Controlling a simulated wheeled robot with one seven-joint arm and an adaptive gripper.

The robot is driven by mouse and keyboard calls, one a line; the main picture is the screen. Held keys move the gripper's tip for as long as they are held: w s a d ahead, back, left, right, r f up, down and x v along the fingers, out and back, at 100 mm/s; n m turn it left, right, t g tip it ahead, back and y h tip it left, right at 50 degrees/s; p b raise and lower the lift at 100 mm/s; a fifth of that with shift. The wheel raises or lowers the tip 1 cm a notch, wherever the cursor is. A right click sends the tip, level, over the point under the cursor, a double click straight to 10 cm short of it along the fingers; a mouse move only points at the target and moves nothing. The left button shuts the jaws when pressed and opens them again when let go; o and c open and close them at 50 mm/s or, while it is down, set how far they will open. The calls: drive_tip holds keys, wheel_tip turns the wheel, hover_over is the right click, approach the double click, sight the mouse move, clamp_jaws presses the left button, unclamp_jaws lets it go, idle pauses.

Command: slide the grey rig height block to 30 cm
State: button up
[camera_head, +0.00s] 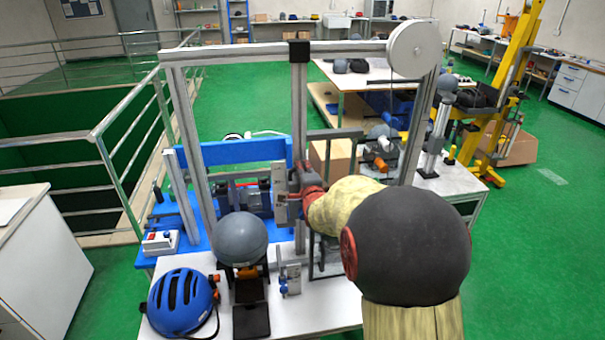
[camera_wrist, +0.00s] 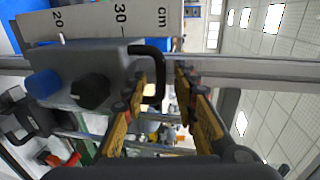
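In the wrist view the grey rig height block (camera_wrist: 75,68) sits against the pale scale plate (camera_wrist: 85,25) marked 20, 30 and cm. The view is turned, so the numbers rise to the right. The block's right edge lies near the 30 mark; I cannot tell its exact reading. It has a blue knob, a black knob and a black loop handle (camera_wrist: 160,72). My gripper (camera_wrist: 162,80) is open, and the handle's outer bar appears between its two fingertips. I see no clear grip on it. In the head view my gripper (camera_head: 298,190) is beside the middle post, hiding most of the block.
A cardboard box (camera_head: 335,158) is behind my arm. Railings border the left side.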

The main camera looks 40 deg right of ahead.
drive_tip(key=c, duration=0.3)
drive_tip(key=c, duration=0.4)
clamp_jaws()
